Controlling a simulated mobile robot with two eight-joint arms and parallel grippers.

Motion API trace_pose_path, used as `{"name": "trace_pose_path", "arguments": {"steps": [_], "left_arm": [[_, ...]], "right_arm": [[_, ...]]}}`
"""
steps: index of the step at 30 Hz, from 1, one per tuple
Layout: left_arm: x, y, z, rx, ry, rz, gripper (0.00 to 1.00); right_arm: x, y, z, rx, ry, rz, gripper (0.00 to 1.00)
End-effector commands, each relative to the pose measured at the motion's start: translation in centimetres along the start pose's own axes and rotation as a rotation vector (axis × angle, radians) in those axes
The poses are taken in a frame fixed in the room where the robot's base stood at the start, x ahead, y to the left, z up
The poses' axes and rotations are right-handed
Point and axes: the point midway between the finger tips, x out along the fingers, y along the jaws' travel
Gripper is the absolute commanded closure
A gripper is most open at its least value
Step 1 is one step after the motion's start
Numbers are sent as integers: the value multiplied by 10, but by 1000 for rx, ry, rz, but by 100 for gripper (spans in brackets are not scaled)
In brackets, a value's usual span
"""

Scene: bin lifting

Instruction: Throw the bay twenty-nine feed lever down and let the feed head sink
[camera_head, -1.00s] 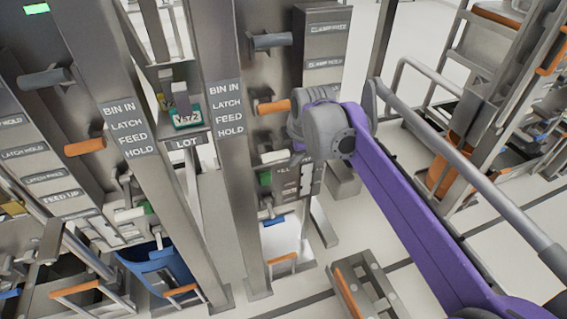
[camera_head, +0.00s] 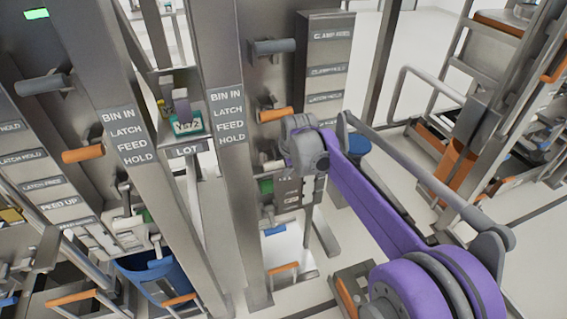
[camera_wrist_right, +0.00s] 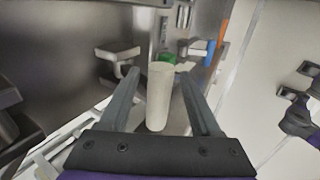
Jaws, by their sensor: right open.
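In the head view my right gripper (camera_head: 298,150) is at the right column's panel, just below and right of an orange lever handle (camera_head: 275,114); its fingers are mostly hidden by my wrist. In the right wrist view the gripper (camera_wrist_right: 160,80) is open, with a pale cylindrical handle (camera_wrist_right: 158,95) between its fingers and no clear contact. I cannot tell for certain which lever this handle belongs to. A grey handle (camera_head: 274,47) sticks out above the orange one. No bay number twenty-nine is readable, and the feed head cannot be made out. My left gripper is out of view.
A post with a BIN IN, LATCH, FEED, HOLD label (camera_head: 230,116) stands left of my gripper. The neighbouring bay has its own orange handle (camera_head: 84,154) and a blue bin (camera_head: 155,275). A railed metal frame (camera_head: 480,110) stands at the right.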

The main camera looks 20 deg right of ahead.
Motion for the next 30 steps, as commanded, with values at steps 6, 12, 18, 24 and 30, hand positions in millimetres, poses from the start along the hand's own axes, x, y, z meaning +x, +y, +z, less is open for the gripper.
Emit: {"name": "trace_pose_path", "arguments": {"steps": [6,12,18,24,30], "left_arm": [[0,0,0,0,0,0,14],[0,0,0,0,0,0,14],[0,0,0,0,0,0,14],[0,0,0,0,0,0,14],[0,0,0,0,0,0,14]], "right_arm": [[0,0,0,0,0,0,43],[0,0,0,0,0,0,79],[0,0,0,0,0,0,100],[0,0,0,0,0,0,100],[0,0,0,0,0,0,100]]}}
